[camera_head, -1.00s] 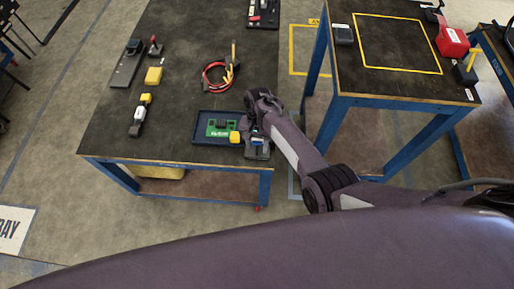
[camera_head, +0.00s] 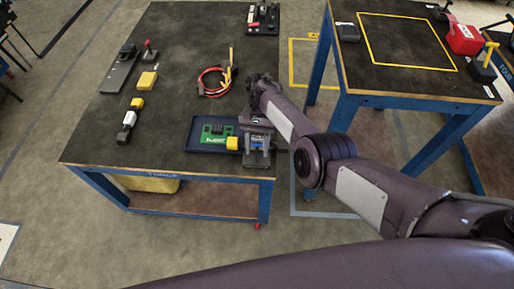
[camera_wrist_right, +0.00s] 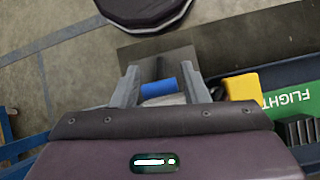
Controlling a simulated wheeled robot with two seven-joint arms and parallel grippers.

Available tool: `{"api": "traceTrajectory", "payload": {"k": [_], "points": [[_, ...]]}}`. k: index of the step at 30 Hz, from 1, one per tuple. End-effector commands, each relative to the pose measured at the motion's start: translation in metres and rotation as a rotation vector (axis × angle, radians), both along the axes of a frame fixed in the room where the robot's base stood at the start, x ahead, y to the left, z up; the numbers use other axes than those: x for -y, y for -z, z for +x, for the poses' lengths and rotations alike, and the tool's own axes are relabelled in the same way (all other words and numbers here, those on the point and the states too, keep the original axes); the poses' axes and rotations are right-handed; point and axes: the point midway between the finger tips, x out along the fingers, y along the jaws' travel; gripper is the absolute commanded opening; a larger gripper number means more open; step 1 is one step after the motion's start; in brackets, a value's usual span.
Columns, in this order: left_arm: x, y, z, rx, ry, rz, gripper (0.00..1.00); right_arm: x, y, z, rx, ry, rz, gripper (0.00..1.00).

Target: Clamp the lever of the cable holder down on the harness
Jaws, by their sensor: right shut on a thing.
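My right gripper (camera_head: 257,127) is over the near right corner of the dark table, at a grey device (camera_head: 258,158) with a blue part; this looks like the cable holder. In the right wrist view, a blue cylinder (camera_wrist_right: 158,88), apparently the lever's handle, sits between the two fingers (camera_wrist_right: 162,90), and the gripper is shut on it. The lever's angle and any harness under it are hidden. A red cable loop (camera_head: 203,88) with a yellow piece lies farther back on the table; I cannot tell whether it is the harness. My left gripper is out of view.
A dark blue tray (camera_head: 196,126) with a green board (camera_head: 215,140) and a yellow block (camera_head: 232,143) is just left of the device. Several small tools lie along the table's left side. A second table (camera_head: 400,92) stands to the right, across a narrow gap.

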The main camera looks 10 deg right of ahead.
Motion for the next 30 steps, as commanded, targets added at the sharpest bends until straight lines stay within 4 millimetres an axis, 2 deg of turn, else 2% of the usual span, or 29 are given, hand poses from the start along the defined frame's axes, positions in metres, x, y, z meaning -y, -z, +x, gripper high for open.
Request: {"api": "traceTrajectory", "payload": {"k": [6,7,11,12,22,30], "points": [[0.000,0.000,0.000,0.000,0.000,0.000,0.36,0.001,0.000,0.000,0.001,0.001,-0.001,0.18],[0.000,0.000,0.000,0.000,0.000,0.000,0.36,0.001,0.000,0.000,0.001,0.001,-0.001,0.42],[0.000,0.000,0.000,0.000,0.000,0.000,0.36,0.001,0.000,0.000,0.001,0.001,-0.001,0.59],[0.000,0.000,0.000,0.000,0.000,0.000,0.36,0.001,0.000,0.000,0.001,0.001,-0.001,0.60],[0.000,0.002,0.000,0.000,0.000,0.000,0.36,0.001,-0.004,0.004,0.003,0.001,-0.001,0.60],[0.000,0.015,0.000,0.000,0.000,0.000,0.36,0.009,-0.038,0.029,0.004,0.003,-0.002,0.60]]}}
